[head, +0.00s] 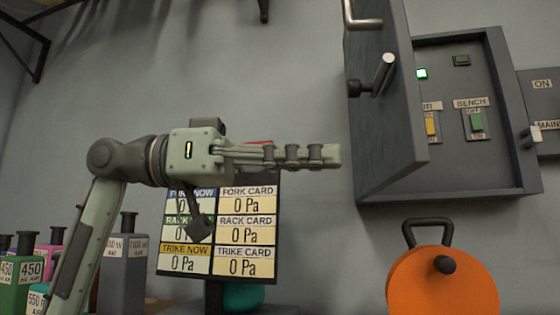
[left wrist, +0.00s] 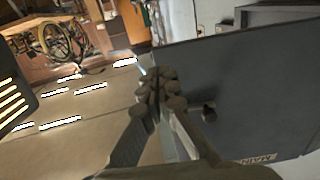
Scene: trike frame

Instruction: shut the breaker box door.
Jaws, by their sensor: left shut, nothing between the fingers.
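The breaker box (head: 520,120) is a dark grey wall box at the upper right of the head view. Its door (head: 405,100) is hinged on the left and stands open toward me, with a handle and a knob on it. Inside show a yellow switch, a green switch and a lit green lamp. My left gripper (head: 335,156) is shut and empty, level, pointing right, its tips just left of the door's lower part. In the left wrist view a dark panel (left wrist: 245,90), seemingly the door, fills the right side beside the fingers. Whether they touch is unclear. My right gripper is not in view.
A display board (head: 245,222) with pressure readings stands below my left gripper. An orange round thing with a handle (head: 440,285) is below the box. Several weights or canisters (head: 122,270) stand at the lower left.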

